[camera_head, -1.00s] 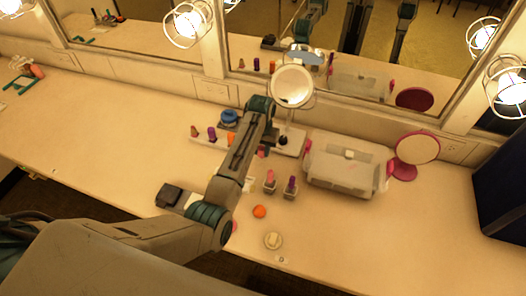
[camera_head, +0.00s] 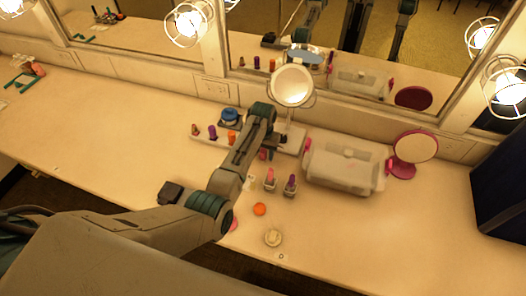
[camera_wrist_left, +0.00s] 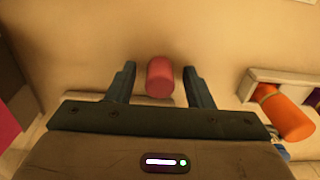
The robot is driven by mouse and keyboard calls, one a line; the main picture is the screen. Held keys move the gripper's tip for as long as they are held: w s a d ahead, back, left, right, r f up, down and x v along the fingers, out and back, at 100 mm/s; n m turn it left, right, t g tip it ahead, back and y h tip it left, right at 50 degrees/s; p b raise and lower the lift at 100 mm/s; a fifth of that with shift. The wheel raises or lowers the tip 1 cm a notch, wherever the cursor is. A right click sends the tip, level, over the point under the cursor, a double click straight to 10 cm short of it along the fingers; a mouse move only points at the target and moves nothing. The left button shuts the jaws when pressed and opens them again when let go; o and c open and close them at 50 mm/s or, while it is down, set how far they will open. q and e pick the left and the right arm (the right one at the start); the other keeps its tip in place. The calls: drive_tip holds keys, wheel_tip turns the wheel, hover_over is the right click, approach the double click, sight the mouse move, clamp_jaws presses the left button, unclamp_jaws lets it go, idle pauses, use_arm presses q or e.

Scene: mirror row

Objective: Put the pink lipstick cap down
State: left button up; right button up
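The pink lipstick cap (camera_wrist_left: 160,77) is a short pinkish-red cylinder between the fingers of my left gripper (camera_wrist_left: 160,86) in the left wrist view. Gaps show on both sides, so the gripper is open around it without gripping. I cannot tell whether the cap rests on the counter. In the head view a small pink bit of the cap (camera_head: 262,154) shows beside my left wrist; the fingers are mostly hidden by the arm. The pink lipstick (camera_head: 270,178) stands uncapped on the counter to the front. My right gripper is out of view.
A white rack (camera_head: 205,139) with several coloured pieces is behind left; its orange one (camera_wrist_left: 284,112) is near my right finger in the wrist view. A purple lipstick (camera_head: 290,185), orange cap (camera_head: 260,209), clear case (camera_head: 345,165) and pink mirror (camera_head: 415,148) stand nearby.

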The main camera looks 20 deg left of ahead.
sight(263, 151)
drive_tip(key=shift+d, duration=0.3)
use_arm(q)
drive_tip(key=shift+r, duration=0.65)
wheel_tip(263, 151, up, 11)
drive_tip(key=b, duration=0.2)
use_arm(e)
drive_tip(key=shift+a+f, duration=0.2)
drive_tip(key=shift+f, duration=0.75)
